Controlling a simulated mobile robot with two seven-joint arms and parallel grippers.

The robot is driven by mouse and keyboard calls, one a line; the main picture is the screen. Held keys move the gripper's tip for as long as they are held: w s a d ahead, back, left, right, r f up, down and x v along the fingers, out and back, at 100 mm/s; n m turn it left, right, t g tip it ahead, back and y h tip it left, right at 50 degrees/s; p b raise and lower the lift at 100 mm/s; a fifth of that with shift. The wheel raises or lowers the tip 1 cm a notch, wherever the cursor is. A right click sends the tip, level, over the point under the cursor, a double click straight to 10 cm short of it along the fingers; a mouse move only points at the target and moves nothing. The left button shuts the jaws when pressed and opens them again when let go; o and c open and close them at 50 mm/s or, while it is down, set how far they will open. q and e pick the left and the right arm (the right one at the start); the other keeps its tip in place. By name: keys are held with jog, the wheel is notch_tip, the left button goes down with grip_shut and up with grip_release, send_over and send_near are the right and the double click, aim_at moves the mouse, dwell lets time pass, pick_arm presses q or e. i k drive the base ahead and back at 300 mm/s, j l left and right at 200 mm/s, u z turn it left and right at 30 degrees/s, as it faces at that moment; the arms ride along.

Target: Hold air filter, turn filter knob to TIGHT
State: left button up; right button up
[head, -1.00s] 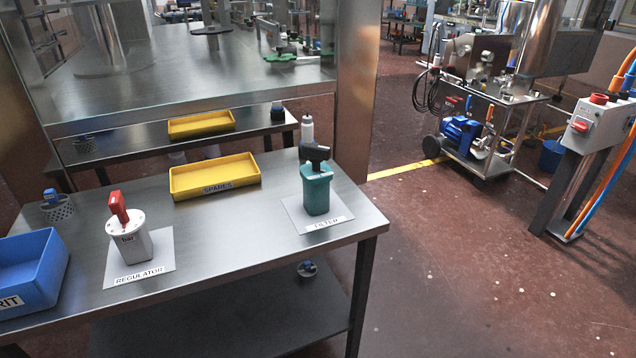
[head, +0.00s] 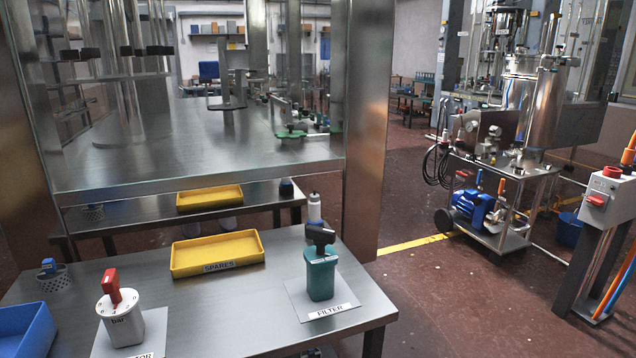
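The air filter (head: 320,276) is a teal, box-like body standing upright on a white card labelled FILTER, near the right end of the steel table. Its black knob (head: 320,234) sits on top, with a handle bar across it. I cannot read any TIGHT mark or tell the knob's setting. Neither of my grippers shows in the head view, and nothing touches the filter.
The steel table (head: 228,301) also holds a white regulator (head: 121,322) with a red handle, a yellow SPARES tray (head: 217,254), a blue bin (head: 22,330) and a small mesh cup (head: 52,279). Open floor lies right.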

aim_at(321, 237)
jog(key=i+l+u, duration=0.45)
jog(key=l, duration=0.15)
jog(key=i+l+u, duration=0.1)
jog(key=l+u, duration=0.35)
jog(key=l, duration=0.15)
jog(key=i+l+u, duration=0.15)
jog(key=l+u, duration=0.25)
jog(key=l, duration=0.35)
jog(key=l+u, duration=0.45)
jog(key=l, duration=0.3)
jog(key=k+l+u, duration=0.15)
jog(key=l+u, duration=0.3)
jog(key=l, duration=0.3)
jog(key=k+l+u, duration=0.2)
jog(key=l+u, duration=0.25)
jog(key=l, duration=0.25)
